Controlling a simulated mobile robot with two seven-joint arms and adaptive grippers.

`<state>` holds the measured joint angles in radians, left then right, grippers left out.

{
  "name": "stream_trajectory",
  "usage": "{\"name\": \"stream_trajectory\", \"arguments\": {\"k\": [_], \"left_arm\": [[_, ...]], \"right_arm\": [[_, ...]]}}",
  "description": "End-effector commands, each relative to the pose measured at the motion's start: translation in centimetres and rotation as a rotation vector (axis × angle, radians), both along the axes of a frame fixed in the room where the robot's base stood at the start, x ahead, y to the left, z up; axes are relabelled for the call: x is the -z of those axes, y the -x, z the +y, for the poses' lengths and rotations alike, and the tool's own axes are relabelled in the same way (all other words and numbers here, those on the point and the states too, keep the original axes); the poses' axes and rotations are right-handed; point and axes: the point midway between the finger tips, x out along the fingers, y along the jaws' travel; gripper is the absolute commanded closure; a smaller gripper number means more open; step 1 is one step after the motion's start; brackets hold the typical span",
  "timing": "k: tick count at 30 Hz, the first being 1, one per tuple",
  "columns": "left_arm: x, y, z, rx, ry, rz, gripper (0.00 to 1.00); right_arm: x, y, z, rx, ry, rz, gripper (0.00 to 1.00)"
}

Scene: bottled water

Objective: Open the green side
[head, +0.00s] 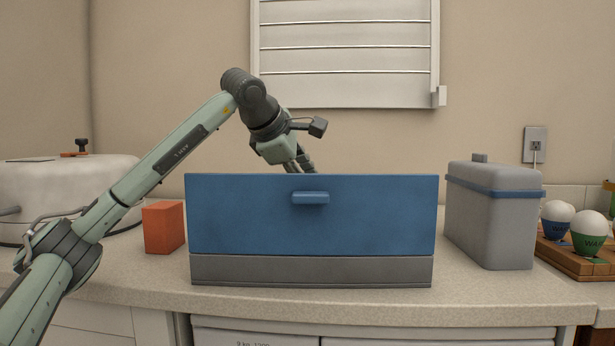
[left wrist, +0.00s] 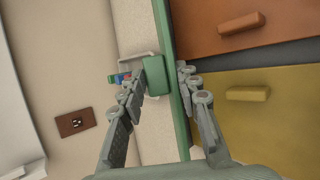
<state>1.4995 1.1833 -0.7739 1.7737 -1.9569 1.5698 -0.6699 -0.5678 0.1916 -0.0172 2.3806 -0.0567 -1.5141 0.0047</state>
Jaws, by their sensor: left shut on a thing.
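A box stands on the counter with its blue side (head: 312,232) and small blue handle (head: 310,198) facing me in the head view. My left arm reaches over behind it; the gripper (head: 303,163) is partly hidden by the blue side. In the left wrist view, the green side (left wrist: 170,60) shows as a thin upright edge with a green handle (left wrist: 155,77). My left gripper (left wrist: 168,85) is shut on the green side at its handle, one finger on each face. The green side is hidden in the head view. My right gripper is not in view.
An orange panel (left wrist: 215,25) and a yellow panel (left wrist: 255,115), each with a handle, lie right of the green side. An orange block (head: 163,228) and white pot (head: 65,190) stand left, a grey container (head: 492,220) and egg holders (head: 588,233) right.

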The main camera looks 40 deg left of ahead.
Motion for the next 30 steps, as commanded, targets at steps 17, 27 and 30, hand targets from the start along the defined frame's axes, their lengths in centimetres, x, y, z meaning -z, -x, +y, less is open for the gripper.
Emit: {"name": "stream_trajectory", "arguments": {"k": [17,27,30], "left_arm": [[1.0,0.2,0.0,-0.003,0.000,0.028,0.55],[-0.4,2.2,-0.4,-0.002,-0.001,0.024,0.55],[-0.7,2.8,-0.5,-0.002,-0.001,0.023,0.55]], "right_arm": [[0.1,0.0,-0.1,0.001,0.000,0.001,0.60],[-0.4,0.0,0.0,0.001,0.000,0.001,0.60],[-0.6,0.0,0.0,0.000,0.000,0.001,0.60]]}}
